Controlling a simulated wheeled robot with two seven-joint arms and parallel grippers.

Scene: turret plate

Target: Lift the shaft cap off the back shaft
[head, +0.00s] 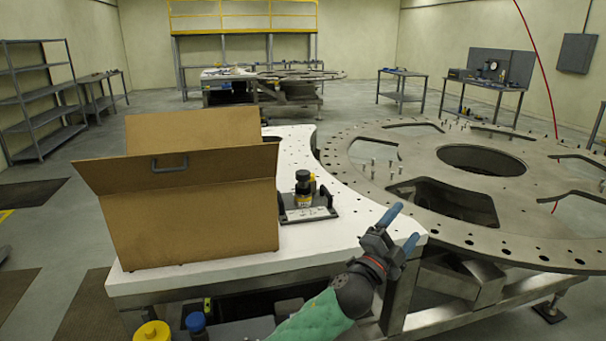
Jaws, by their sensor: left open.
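A small black fixture (308,213) stands on the white table top, just right of the cardboard box. A black, round-topped cap-like part (303,180) stands upright on it, with a yellowish band below. My right gripper is not in view.
A large open cardboard box (195,215) stands left of the fixture on the white table (350,236). A big round metal turret plate (365,148) with holes and several upright bolts fills the right. Yellow (152,332) and blue-topped (196,323) containers sit below the table's front edge.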

